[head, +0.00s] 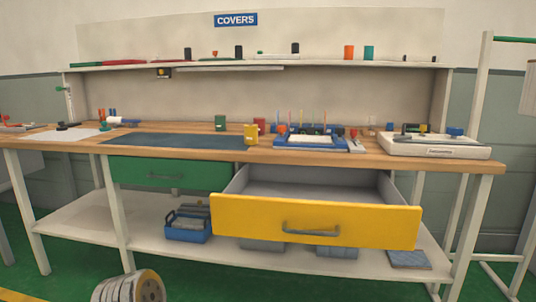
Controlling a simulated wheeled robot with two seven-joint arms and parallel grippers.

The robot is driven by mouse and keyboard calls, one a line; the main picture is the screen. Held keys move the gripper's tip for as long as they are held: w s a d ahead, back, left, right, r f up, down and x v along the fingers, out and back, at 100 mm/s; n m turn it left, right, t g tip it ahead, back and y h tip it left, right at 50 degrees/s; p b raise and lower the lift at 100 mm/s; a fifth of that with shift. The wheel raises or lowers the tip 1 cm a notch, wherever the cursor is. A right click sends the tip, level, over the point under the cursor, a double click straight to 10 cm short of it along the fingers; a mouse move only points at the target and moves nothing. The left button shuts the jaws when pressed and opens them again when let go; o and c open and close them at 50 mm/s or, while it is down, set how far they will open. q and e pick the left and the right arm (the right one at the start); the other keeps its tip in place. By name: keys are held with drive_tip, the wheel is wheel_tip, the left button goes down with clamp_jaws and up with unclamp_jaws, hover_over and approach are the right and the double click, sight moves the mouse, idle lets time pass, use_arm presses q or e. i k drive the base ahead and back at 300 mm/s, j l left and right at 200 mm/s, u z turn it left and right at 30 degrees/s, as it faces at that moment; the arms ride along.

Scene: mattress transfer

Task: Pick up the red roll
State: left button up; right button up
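An orange-red upright cylinder (349,52), which looks like a roll, stands on the upper shelf (300,67) right of centre. A teal cylinder (369,53) stands beside it on its right, with a small gap. A smaller red object (259,124) sits on the bench behind a yellow box (251,134) and is partly hidden; I cannot tell whether it is a roll. Neither of my grippers is in view.
A yellow-fronted drawer (370,225) is pulled out from the wooden bench (465,163) and looks empty. A green drawer (130,172) is shut. A blue tool tray (281,142) and a white device (435,146) occupy the bench's right. A dark blue mat (175,141) lies bare.

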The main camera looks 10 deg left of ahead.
sight(260, 122)
drive_tip(key=j+z, duration=0.15)
drive_tip(key=z, duration=0.25)
drive_tip(key=j+z, duration=0.2)
drive_tip(key=z, duration=0.25)
drive_tip(key=j+z, duration=0.15)
drive_tip(key=j, duration=0.25)
drive_tip(key=k+j+z, duration=0.15)
drive_tip(key=j, duration=0.2)
drive_tip(key=k+j+z, duration=0.15)
drive_tip(key=j, duration=0.2)
drive_tip(key=k+j+z, duration=0.15)
drive_tip(key=j, duration=0.2)
drive_tip(key=k+j+z, duration=0.15)
drive_tip(key=j, duration=0.2)
